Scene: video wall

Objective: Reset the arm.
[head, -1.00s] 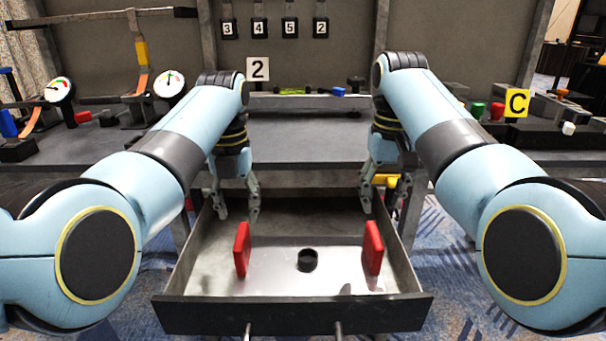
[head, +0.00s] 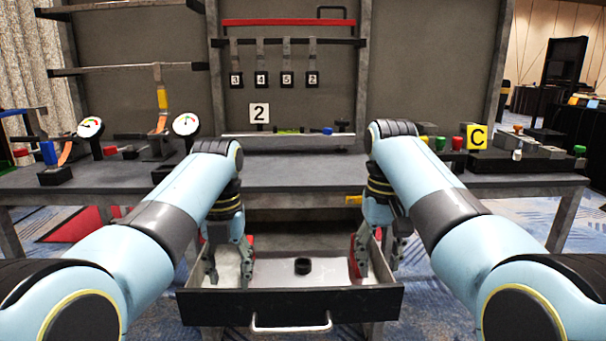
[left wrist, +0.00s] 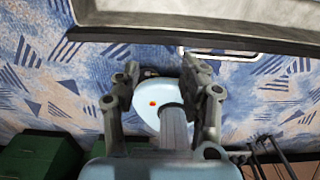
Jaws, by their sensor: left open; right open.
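My left gripper (head: 229,278) hangs over the left part of an open drawer (head: 290,304) in the head view, pointing down. It is open, and its two fingers also show in the left wrist view (left wrist: 163,78) with nothing between them. My right gripper (head: 374,272) is open at the right side of the drawer. A red piece (head: 354,262) shows beside its fingers; I cannot tell if they touch. A small black round object (head: 303,266) lies in the drawer between the grippers.
The grey workbench (head: 300,176) stands behind the drawer, with gauges (head: 186,124), a "2" sign (head: 259,113) and a yellow "C" sign (head: 477,137). The drawer's handle (head: 291,328) faces me. Patterned carpet (left wrist: 60,75) lies below. Green boxes (left wrist: 40,155) show in the left wrist view.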

